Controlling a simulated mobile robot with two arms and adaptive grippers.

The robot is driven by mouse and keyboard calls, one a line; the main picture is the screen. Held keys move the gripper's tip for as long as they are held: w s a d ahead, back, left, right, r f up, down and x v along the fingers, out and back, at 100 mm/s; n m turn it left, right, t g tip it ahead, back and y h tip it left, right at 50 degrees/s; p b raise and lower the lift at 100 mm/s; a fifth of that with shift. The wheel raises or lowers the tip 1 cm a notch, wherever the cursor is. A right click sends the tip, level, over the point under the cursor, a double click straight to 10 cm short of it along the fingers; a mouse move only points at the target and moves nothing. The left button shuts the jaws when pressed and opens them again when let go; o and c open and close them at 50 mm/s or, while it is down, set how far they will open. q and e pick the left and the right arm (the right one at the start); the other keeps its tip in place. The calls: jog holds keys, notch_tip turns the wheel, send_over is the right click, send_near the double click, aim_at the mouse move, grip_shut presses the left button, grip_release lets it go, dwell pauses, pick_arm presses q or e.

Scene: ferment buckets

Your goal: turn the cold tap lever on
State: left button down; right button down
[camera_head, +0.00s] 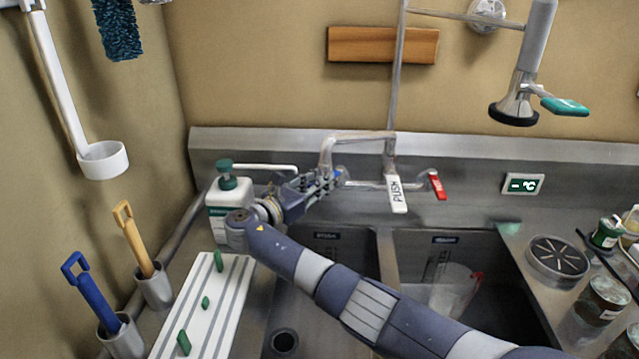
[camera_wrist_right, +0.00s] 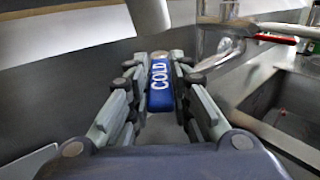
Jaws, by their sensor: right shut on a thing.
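The cold tap lever (camera_wrist_right: 160,84) is blue with white "COLD" lettering and sits between the fingers of my right gripper (camera_wrist_right: 157,92) in the right wrist view. The gripper is shut on it. In the head view my right gripper (camera_head: 322,184) is at the left end of the tap body, and only a small blue bit of the lever (camera_head: 341,172) shows beside the fingers. The tap spout (camera_head: 357,138) rises above it. A red lever (camera_head: 437,186) and a white "PUSH" lever (camera_head: 397,194) are to its right. My left gripper is out of view.
Two sink basins (camera_head: 410,238) lie below the tap; my right arm crosses over them. A white bottle with a green pump (camera_head: 228,200) stands close to the left of the gripper. A striped white board (camera_head: 208,300) lies at the left. A spray head (camera_head: 515,105) hangs at the upper right.

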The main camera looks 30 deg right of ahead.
jog(key=shift+r, duration=0.1)
jog(key=c, duration=1.4)
grip_release()
jog(key=shift+c, duration=0.2)
jog(key=v, duration=1.2)
